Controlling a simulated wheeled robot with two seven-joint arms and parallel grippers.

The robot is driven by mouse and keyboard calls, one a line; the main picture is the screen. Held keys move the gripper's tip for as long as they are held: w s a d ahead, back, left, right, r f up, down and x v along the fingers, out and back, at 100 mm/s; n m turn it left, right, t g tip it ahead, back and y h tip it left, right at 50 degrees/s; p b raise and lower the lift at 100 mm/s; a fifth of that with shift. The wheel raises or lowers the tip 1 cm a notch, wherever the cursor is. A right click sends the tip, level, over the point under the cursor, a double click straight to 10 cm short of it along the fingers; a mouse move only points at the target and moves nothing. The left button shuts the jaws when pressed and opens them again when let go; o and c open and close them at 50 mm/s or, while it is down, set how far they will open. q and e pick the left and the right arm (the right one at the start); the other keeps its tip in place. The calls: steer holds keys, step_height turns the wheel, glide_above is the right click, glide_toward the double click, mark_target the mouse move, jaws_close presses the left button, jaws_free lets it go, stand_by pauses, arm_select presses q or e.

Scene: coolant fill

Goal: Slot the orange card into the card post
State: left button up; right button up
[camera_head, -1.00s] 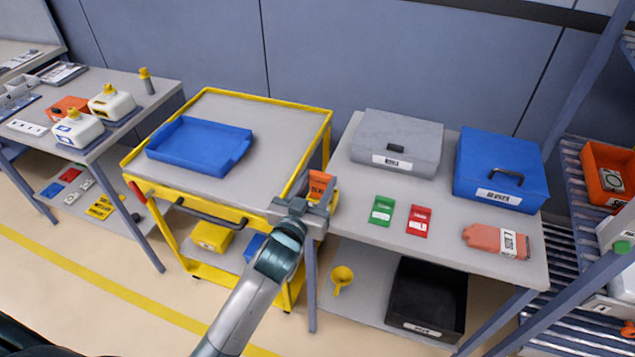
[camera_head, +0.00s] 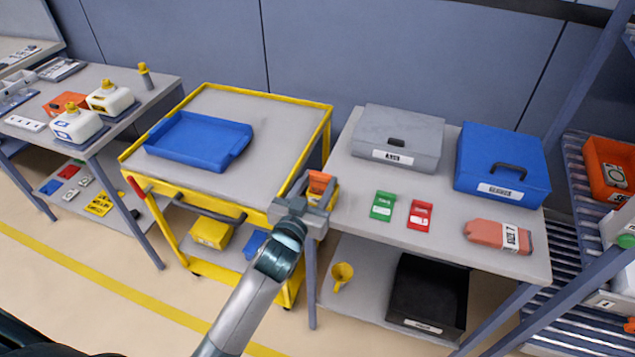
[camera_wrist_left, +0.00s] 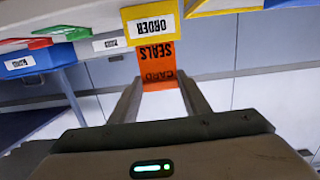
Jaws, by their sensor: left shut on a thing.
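The orange card (camera_head: 319,181) is held upright in my left gripper (camera_head: 306,192), at the left front corner of the right-hand table. In the left wrist view the card (camera_wrist_left: 157,66) shows its upside-down lettering between the two fingers of the left gripper (camera_wrist_left: 160,85). A yellow block labelled ORDER (camera_wrist_left: 151,23), which looks like the card post, meets the card's far edge there. In the head view only a bit of this yellow block (camera_head: 333,196) shows beside the gripper. I cannot tell whether the card is in a slot or only touching or overlapping the block. My right gripper is out of view.
The right-hand table (camera_head: 350,225) also bears a green card (camera_head: 382,206), a red card (camera_head: 420,215), a salmon pouch (camera_head: 497,237), a grey case (camera_head: 398,138) and a blue case (camera_head: 502,168). The yellow trolley (camera_head: 326,120) with a blue tray (camera_head: 198,141) stands close left of the gripper.

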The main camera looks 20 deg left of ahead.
arm_select(q)
steer(key=shift+f+b, duration=0.8)
steer(key=shift+f, duration=0.45)
steer(key=o, duration=1.4)
steer(key=shift+s, duration=0.15)
steer(key=shift+s+a+r+b, duration=0.15)
steer(key=shift+s+b, duration=0.6)
steer(key=shift+s, duration=2.1)
steer(key=shift+s+a+r+b, duration=0.1)
steer(key=shift+s+r+b, duration=0.45)
steer(key=shift+s, duration=2.3)
steer(key=shift+s+a+f+b, duration=0.1)
steer(key=shift+s+b, duration=0.9)
steer(key=shift+s, duration=1.85)
